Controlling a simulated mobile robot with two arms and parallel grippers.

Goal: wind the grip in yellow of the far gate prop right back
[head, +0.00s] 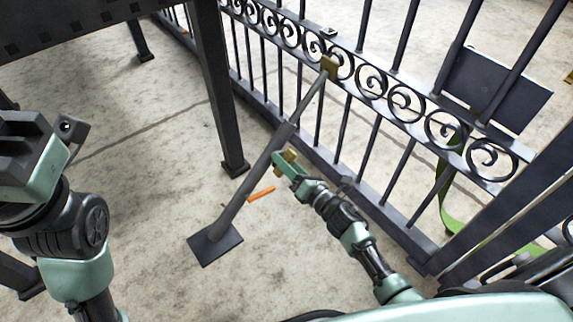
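The gate prop is a grey slanted pole (238,198) with a flat dark base plate (215,246) on the floor. Its top meets a yellow bracket (330,66) at the gate's scroll band. A small yellow grip (290,156) shows beside the middle of the pole. My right gripper (281,164) is at this grip, overlapping it and partly hiding it. I cannot tell whether its fingers are closed on it. My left gripper (25,140) is at the far left, away from the prop, with its fingers not clearly seen.
The dark iron gate (310,45) with scrolls runs diagonally behind the prop. A dark table leg (215,90) stands left of the prop. An orange stick-like piece (261,194) shows beside the pole. A green strap (446,195) hangs at the right. Concrete floor is clear around the base plate.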

